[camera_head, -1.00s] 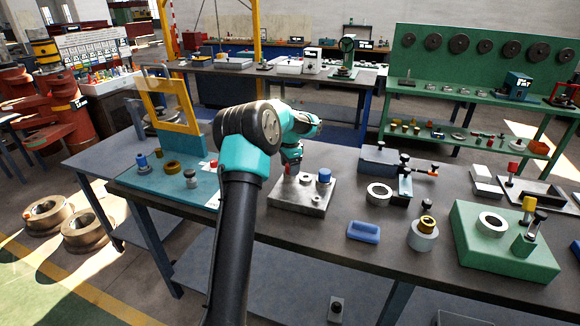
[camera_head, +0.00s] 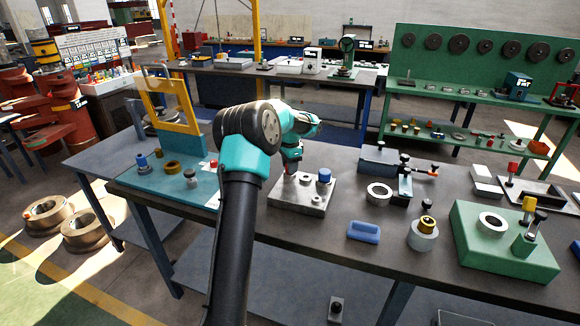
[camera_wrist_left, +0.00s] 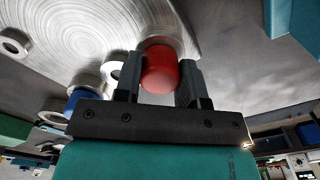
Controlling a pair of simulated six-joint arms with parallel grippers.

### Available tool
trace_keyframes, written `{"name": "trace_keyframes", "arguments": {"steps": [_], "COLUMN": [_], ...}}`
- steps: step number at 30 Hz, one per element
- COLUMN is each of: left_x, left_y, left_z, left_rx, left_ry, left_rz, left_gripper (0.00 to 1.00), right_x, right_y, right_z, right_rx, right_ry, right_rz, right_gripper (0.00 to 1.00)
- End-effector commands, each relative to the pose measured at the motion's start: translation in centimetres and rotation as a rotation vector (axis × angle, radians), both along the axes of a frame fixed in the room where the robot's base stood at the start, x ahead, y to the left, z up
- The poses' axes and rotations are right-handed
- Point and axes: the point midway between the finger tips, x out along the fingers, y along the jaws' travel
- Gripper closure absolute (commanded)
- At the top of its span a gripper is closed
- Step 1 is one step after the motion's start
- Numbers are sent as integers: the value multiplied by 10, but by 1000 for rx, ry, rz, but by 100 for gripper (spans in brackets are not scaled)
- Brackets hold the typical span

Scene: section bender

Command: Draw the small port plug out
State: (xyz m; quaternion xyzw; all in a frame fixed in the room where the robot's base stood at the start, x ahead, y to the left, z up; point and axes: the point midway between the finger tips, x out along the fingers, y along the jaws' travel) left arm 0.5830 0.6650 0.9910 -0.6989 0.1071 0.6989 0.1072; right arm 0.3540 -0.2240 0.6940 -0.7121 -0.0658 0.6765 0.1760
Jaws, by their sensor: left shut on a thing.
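The steel port block (camera_head: 318,205) stands on the dark bench, with a blue plug (camera_head: 324,175) on its right side. The red plug, which I take for the small port plug, shows in the left wrist view (camera_wrist_left: 160,74). My left gripper (camera_head: 291,168) is over the block's back left part. Its two fingers (camera_wrist_left: 158,80) are shut on the red plug from both sides. A pale ring on the block shows right behind the plug; I cannot tell how deep the plug sits. The blue plug (camera_wrist_left: 82,97) also shows there. My right gripper is not in view.
A teal plate (camera_head: 170,185) with small parts and a yellow frame (camera_head: 170,100) are at the left.

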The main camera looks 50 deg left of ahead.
Motion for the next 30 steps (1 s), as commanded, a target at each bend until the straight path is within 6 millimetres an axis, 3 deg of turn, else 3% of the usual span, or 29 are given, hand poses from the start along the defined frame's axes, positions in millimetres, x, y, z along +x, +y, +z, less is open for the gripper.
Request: {"name": "trace_keyframes", "arguments": {"steps": [8, 30], "left_x": [0, 0], "left_y": [0, 0], "left_z": [5, 50], "left_rx": [1, 0], "left_ry": [0, -1], "left_rz": [0, 0], "left_gripper": [85, 85], "right_x": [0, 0], "right_y": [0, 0], "right_z": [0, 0], "right_rx": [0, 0], "right_ry": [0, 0], "right_rz": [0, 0], "right_gripper": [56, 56]}}
